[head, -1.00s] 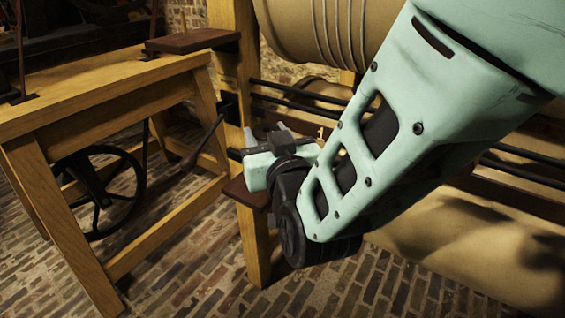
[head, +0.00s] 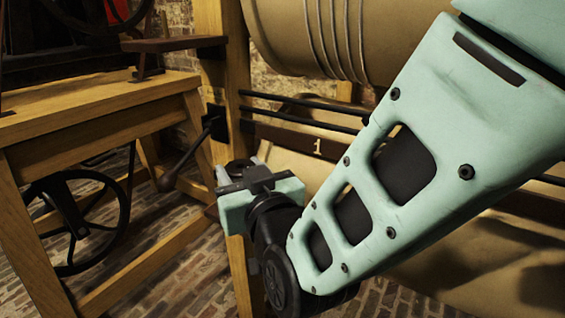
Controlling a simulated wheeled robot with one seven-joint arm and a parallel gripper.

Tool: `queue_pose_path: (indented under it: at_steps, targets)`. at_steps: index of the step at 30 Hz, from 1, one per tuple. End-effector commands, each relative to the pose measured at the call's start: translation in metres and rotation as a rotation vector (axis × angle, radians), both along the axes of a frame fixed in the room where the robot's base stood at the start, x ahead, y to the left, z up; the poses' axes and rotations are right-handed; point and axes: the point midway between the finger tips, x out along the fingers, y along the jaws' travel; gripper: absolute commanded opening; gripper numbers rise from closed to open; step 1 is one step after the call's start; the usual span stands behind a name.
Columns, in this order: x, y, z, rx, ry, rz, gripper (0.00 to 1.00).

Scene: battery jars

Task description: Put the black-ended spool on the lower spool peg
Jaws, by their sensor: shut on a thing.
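My gripper (head: 240,172) is in the middle of the head view, in front of the wooden post, with its fingers pointing away from me. A small dark rounded piece (head: 238,166) shows between the pale fingertips. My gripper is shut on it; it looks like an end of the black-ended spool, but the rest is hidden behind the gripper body. I cannot make out the lower spool peg in this view.
A wooden bench (head: 100,128) with a black wheel below stands at the left. A dark lever (head: 186,157) sticks out beside the post (head: 233,75). Black rods (head: 300,118), a plate marked 1 (head: 317,148) and large tan rollers (head: 350,40) lie to the right.

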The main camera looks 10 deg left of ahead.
Motion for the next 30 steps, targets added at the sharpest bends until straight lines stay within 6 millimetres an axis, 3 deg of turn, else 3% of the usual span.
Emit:
queue_pose_path:
  at_steps: [1,3,11,12,14,15,24,30]
  targets:
    - [0.0,0.0,-0.011,-0.002,0.001,0.0,0.22]
    - [0.0,0.0,-0.015,-0.001,0.001,0.0,0.22]
    - [0.0,0.0,-0.015,-0.001,0.001,0.0,0.22]
    - [0.0,0.0,-0.015,0.0,0.001,0.0,0.46]
    - [0.0,0.0,-0.015,0.0,0.001,0.0,0.63]
    - [0.0,0.0,-0.015,0.0,0.001,0.0,0.65]
    - [-0.001,-0.001,-0.013,0.0,0.001,0.0,0.65]
    - [-0.022,-0.015,-0.012,-0.001,0.002,0.001,0.65]
